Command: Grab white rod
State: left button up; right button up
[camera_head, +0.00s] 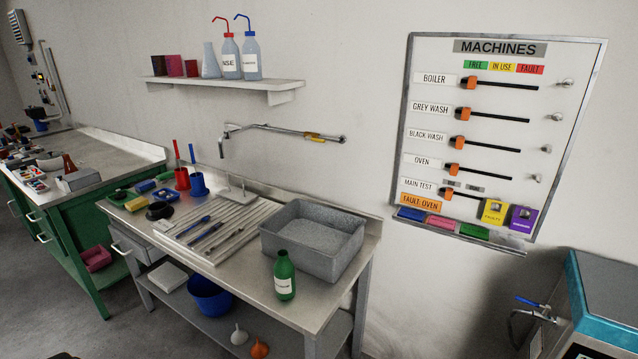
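No gripper of mine is in view. The metal workbench (300,303) stands at the centre-left against the wall. A flat light tray (180,240) on it holds several thin rod-like tools, one with a blue handle (192,226); they look dark or grey, and I cannot tell whether one is the white rod.
A grey basin (302,262) and a green bottle (285,277) stand right of the tray. Red and blue cups (198,186) stand behind it. A wall tap (290,131) hangs above. A green bench (70,232) is at left, a teal machine (592,310) at lower right.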

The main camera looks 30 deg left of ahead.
aim_at(241, 229)
jog(key=u, duration=0.45)
jog(key=k, duration=0.55)
jog(key=u, duration=1.3)
jog(key=i, duration=1.45)
jog(key=z, duration=0.2)
